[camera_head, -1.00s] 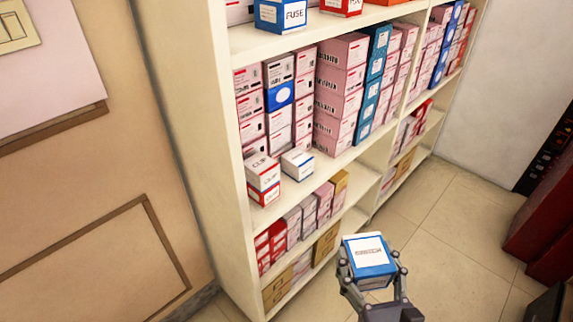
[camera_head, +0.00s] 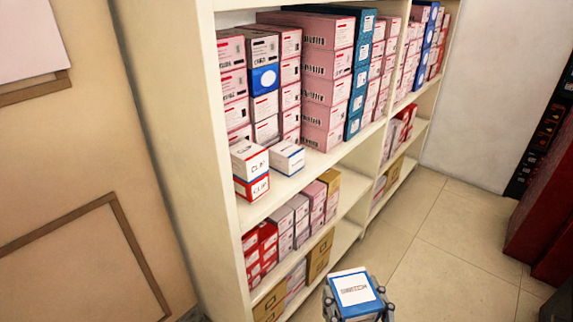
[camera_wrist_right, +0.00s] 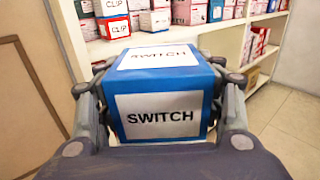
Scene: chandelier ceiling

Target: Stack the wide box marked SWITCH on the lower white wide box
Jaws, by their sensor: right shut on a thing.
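The wide box marked SWITCH (camera_head: 356,290) is blue with white labels on its top and front. My right gripper (camera_head: 356,306) is shut on it from both sides, at the bottom of the head view, in front of the shelf. The SWITCH box also fills the middle of the right wrist view (camera_wrist_right: 160,96), with a finger of my right gripper (camera_wrist_right: 160,125) on each side. A low white wide box (camera_head: 287,157) with a blue edge sits on the middle shelf. It shows too in the right wrist view (camera_wrist_right: 154,20), beyond the held box. My left gripper is not in view.
A white box marked CLIP (camera_head: 249,161) stands on a red CLIP box (camera_head: 252,187), just left of the low white box. Tall stacks of pink boxes (camera_head: 326,89) stand behind. The shelf board (camera_head: 300,177) has bare room in front. A shelf side panel (camera_head: 180,130) is at left.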

